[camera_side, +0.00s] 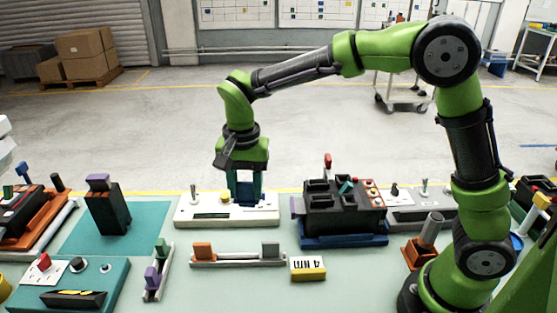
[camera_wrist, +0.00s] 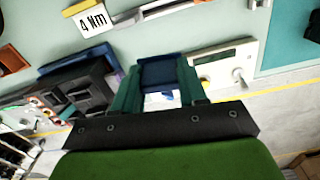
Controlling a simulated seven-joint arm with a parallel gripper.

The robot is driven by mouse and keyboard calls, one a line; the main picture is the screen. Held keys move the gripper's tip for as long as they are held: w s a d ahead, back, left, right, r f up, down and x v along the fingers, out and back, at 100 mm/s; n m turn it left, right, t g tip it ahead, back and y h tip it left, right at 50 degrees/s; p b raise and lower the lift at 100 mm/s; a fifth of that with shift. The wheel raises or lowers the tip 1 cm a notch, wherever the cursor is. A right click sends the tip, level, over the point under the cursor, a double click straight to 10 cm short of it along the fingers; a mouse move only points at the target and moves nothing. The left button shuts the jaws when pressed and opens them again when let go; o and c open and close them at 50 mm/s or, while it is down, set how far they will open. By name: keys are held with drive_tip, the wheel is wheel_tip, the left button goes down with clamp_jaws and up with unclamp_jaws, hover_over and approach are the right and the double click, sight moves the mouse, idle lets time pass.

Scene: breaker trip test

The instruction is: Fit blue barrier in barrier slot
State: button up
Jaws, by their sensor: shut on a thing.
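My gripper (camera_side: 247,192) points down over a white panel (camera_side: 186,212) and is shut on the blue barrier (camera_side: 245,190). In the wrist view the barrier (camera_wrist: 160,73) sits between the two teal fingers of my gripper (camera_wrist: 158,88). The fingers partly hide it in the side view. Its lower edge is close to the panel top; I cannot tell whether it touches. I cannot tell which opening is the barrier slot.
A toggle switch (camera_side: 194,194) stands on the panel's left part. A black block with open compartments (camera_side: 343,222) stands on a blue base to the right. A grey rail (camera_side: 238,262) and a yellow "4 Nm" block (camera_side: 308,269) lie in front. A teal mat (camera_side: 143,238) is left.

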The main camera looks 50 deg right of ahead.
drive_tip(key=s+d+r, duration=0.3)
drive_tip(key=s+d, duration=0.1)
drive_tip(key=d, duration=0.3)
drive_tip(key=s+d+r+n, duration=0.1)
drive_tip(key=s+d+r, duration=0.2)
drive_tip(key=s+d, duration=0.2)
drive_tip(key=shift+s+d, duration=0.15)
drive_tip(key=shift+d, duration=1.1)
drive_tip(key=shift+f, duration=2.95)
drive_tip(key=shift+f, duration=1.4)
drive_tip(key=o, duration=1.1)
